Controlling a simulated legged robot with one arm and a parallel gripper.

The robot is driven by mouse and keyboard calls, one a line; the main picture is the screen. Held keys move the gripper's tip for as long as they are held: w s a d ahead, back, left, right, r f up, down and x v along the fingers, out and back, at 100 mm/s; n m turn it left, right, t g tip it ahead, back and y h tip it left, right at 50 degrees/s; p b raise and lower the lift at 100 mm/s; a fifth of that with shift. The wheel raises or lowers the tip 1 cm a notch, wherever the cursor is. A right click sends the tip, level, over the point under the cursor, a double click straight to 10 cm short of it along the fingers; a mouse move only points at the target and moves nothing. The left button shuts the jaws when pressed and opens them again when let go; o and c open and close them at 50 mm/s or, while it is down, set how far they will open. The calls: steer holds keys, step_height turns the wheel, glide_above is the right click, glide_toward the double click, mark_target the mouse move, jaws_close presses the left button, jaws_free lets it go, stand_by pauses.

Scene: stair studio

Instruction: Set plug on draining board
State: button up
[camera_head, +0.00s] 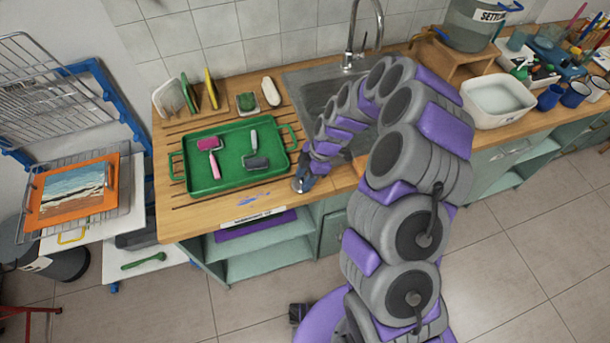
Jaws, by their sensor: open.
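The wooden draining board (180,124), with dark grooves, lies left of the sink. A green tray (232,178) with a pink-handled roller (213,160) and a grey-handled roller (255,152) covers much of it. My gripper (301,186) is at the counter's front edge, just right of the tray's lower right corner. It is open, small in the picture and pointing down. I cannot make out a plug; my arm hides much of the sink (312,92) and the counter in front of it.
A chrome tap (348,60) rises behind the sink. A white basin (497,100) and blue mugs (549,97) are on the right. Blue paint smears the front counter strip.

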steer(key=shift+r, duration=0.1)
steer(key=p+v, duration=0.1)
steer(key=v, duration=1.1)
steer(key=s+a+r+m, duration=0.1)
steer(key=s+r+m, duration=0.2)
steer(key=s+r, duration=0.5)
steer(key=s+d+r+m+h, duration=0.1)
steer(key=s+d+r+m, duration=0.1)
steer(key=s+m, duration=0.4)
steer(key=s+d+r+m+h, duration=0.1)
steer(key=s+d+r+m, duration=0.2)
steer(key=s+m, duration=0.3)
steer(key=s+d+r+m+h, duration=0.2)
steer(key=s+m, duration=0.4)
steer(key=s, duration=0.8)
steer(key=shift+d+r+g, duration=0.3)
steer(key=shift+d+r, duration=0.45)
steer(key=shift+d, duration=0.05)
